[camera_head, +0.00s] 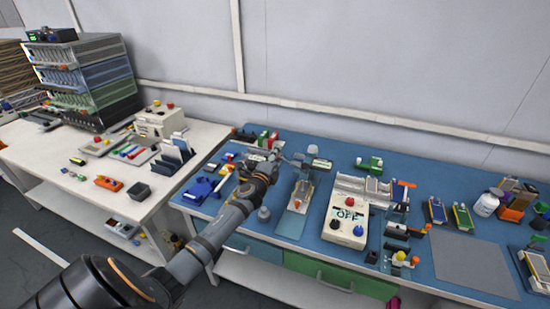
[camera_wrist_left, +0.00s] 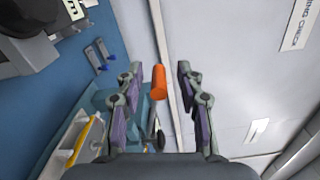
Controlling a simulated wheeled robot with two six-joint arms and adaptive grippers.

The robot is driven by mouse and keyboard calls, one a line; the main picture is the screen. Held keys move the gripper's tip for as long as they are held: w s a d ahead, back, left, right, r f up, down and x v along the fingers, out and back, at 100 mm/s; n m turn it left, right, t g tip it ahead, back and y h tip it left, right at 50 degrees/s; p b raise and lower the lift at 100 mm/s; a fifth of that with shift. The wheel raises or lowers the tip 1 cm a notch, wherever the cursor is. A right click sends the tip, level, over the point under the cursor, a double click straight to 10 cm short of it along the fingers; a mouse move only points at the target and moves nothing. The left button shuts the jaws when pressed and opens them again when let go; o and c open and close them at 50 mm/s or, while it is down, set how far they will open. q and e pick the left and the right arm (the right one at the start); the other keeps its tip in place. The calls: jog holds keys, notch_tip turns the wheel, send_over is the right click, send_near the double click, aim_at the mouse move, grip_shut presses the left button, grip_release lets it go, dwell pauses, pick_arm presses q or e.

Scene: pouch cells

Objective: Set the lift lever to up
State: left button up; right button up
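In the wrist view an orange cylindrical handle (camera_wrist_left: 159,82) on a thin dark stalk shows between the two fingers of my left gripper (camera_wrist_left: 160,88). The fingers are apart and nothing is held. I cannot tell how far beyond the fingertips the handle is, or whether they are level with it. In the head view my left gripper (camera_head: 277,152) is over the back left part of the blue bench. I cannot tell for sure which orange part in the head view is this handle. No label for the lever can be read. My right gripper is not in view.
The blue bench (camera_head: 330,148) is crowded. A white box marked OFF (camera_head: 345,222) with red and blue knobs stands in the middle. A grey mat (camera_head: 460,270) lies clear at the right. A white side table (camera_head: 60,165) with a rack (camera_head: 85,75) is at the left.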

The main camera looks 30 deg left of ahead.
pick_arm(q)
jog(key=v, duration=1.2)
